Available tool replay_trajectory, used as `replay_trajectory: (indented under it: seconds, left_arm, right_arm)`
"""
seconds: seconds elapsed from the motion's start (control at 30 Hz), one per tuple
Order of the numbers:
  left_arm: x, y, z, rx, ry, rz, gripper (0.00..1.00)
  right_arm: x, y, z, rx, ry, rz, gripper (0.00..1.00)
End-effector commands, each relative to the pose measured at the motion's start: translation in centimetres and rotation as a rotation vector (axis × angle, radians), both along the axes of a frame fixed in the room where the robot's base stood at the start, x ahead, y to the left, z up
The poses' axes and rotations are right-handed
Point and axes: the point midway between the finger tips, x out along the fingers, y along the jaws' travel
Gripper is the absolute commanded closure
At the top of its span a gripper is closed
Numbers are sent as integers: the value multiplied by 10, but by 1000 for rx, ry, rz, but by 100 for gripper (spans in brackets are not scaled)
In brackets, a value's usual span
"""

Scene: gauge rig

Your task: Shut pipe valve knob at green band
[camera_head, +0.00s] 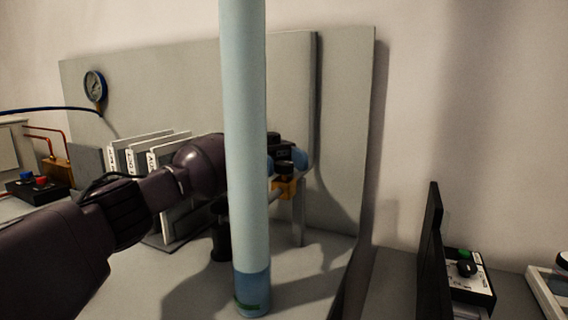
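A black valve knob (284,168) sits on a yellow valve body (284,188) on a thin horizontal pipe, just right of the tall pale blue post (246,130). My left arm comes in from the left and passes behind the post. My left gripper (284,161) is at the knob, with bluish fingertips seen to the left and right of it. The post hides part of the gripper, so I cannot tell whether the fingers touch the knob. I see no green band at the knob. My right gripper is out of view.
A pressure gauge (94,86) hangs on the grey back panel (180,80). White upright cards (150,150) stand behind my arm. A box with red and blue buttons (38,184) is far left. A black upright plate (432,255) and a control box (468,278) stand right.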

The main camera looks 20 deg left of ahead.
Motion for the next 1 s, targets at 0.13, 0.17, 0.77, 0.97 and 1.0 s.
replay_trajectory:
  seconds: [0.13, 0.17, 0.77, 0.97, 1.0]
  left_arm:
    - [0, 0, 0, 0, 0, 1, 34]
    - [0, 0, 0, 0, 0, 1, 34]
    - [0, 0, 62, -1, -4, 2, 34]
    - [1, 0, 99, -1, -2, 1, 34]
    - [1, 0, 107, -1, -2, 1, 34]
  right_arm:
    - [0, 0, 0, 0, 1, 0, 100]
    - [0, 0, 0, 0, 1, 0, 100]
    - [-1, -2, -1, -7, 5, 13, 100]
    - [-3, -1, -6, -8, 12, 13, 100]
    - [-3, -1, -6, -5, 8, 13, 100]
